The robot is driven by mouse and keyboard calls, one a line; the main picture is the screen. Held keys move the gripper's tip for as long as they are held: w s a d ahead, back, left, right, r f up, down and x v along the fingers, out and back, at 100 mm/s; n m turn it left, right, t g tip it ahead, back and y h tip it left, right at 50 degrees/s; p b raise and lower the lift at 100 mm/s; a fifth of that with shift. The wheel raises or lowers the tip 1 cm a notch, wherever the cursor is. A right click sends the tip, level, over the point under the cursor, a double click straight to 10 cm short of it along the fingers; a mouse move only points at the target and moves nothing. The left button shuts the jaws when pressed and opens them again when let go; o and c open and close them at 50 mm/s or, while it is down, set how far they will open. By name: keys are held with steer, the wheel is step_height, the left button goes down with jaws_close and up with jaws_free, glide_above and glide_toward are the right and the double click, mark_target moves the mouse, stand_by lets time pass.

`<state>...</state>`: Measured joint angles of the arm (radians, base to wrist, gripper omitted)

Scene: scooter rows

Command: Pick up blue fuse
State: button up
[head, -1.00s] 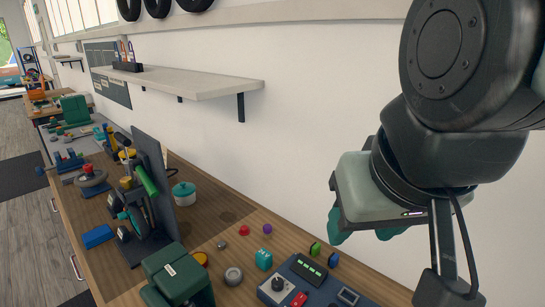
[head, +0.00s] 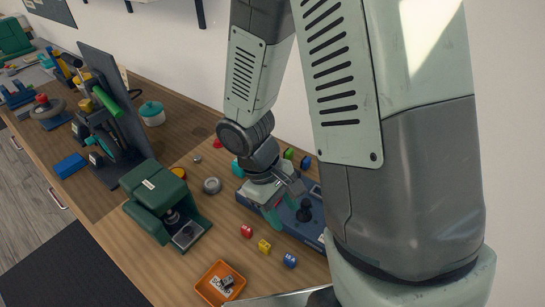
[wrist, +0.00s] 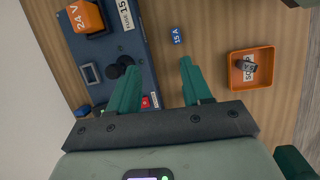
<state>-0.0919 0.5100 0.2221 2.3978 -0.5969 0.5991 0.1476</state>
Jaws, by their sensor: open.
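The blue fuse (head: 290,260) lies on the wooden bench in the head view, beside a yellow fuse (head: 264,246) and a red fuse (head: 246,231). In the wrist view a blue fuse (wrist: 177,35) marked 15 A lies on bare wood, beyond my fingertips and between their lines. My gripper (head: 281,212) is open and empty, above the bench by the blue panel box (head: 240,194). In the wrist view my gripper (wrist: 159,72) has its left finger over the panel box (wrist: 148,60) and its right finger over wood.
An orange tray (head: 203,292) holding small items stands at the bench's front; it also shows in the wrist view (wrist: 232,72). A green machine (head: 150,190) stands left. A black knob (head: 305,209) rises from the panel box near my gripper. Another small blue block (head: 305,162) lies behind.

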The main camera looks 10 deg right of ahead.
steer(key=n+g, duration=0.1)
glide_toward(290, 257)
steer(key=x, duration=0.4)
steer(key=shift+s+d, duration=0.15)
steer(key=shift+s, duration=0.15)
steer(key=shift+w+x, duration=0.1)
steer(key=shift+x, duration=1.4)
steer(key=shift+w+x, duration=0.15)
steer(key=shift+x, duration=1.3)
steer(key=shift+f, duration=0.1)
steer(key=shift+c, duration=0.3)
jaws_close()
